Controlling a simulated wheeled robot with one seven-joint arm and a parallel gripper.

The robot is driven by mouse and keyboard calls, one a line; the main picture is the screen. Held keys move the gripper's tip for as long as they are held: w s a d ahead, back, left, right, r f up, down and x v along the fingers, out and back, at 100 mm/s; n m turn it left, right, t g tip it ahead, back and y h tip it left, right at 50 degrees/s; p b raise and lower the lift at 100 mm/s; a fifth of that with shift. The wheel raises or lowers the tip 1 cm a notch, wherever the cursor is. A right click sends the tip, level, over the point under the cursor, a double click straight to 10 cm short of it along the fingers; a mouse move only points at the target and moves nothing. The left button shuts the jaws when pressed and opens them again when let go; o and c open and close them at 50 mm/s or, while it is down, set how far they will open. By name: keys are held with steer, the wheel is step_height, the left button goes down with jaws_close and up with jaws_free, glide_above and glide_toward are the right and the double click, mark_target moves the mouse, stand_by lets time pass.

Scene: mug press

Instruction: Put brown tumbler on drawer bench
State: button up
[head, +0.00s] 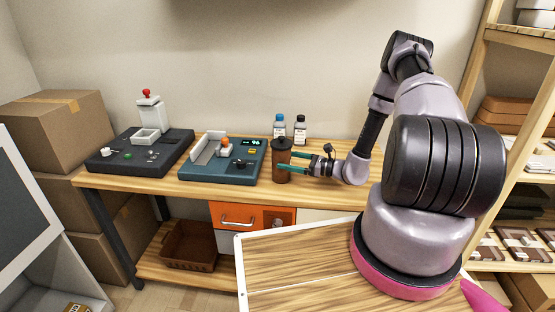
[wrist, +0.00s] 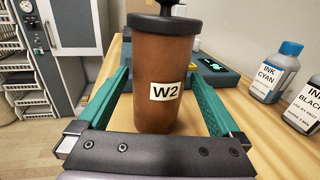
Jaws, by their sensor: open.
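The brown tumbler (head: 281,165) with a dark lid stands upright on the wooden drawer bench (head: 330,183), right of the teal machine. In the wrist view the tumbler (wrist: 165,75) carries a white "W2" label. My gripper (head: 287,162) is open, with its green fingers reaching in from the right at the tumbler. In the wrist view the fingers (wrist: 165,100) lie on both sides of the tumbler, with a gap showing near each. The bench has an orange drawer (head: 238,217) below its top.
A teal machine (head: 222,172) and a dark press (head: 140,150) stand to the left. The cyan ink bottle (head: 279,126) and black ink bottle (head: 300,129) stand close behind the tumbler. Cardboard boxes (head: 60,125) are at far left, shelves (head: 515,100) at right.

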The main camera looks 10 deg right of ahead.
steer(key=v, duration=0.6)
steer(key=shift+s+d, duration=0.15)
steer(key=shift+d, duration=0.05)
steer(key=s+a+r+n+g+h, duration=0.1)
steer(key=s+a+r+n+g, duration=0.2)
steer(key=r, duration=0.5)
steer(key=s+r+n+g+h, duration=0.2)
steer(key=r+n+g, duration=0.1)
steer(key=r+n, duration=0.4)
steer(key=s+a+r+n+g+h, duration=0.1)
steer(key=s+a+r+n+g, duration=0.2)
steer(key=r, duration=0.6)
steer(key=s+d+r+n+t+h, duration=0.2)
steer(key=s+r+n+t+h, duration=0.1)
steer(key=s+r, duration=0.4)
steer(key=s+d+r+n+t+h, duration=0.2)
steer(key=s+r+n+t+h, duration=0.2)
steer(key=r, duration=0.8)
steer(key=s+h, duration=0.2)
steer(key=s, duration=0.2)
steer(key=shift+s+r, duration=0.15)
steer(key=shift+r, duration=0.25)
steer(key=shift+d, duration=0.1)
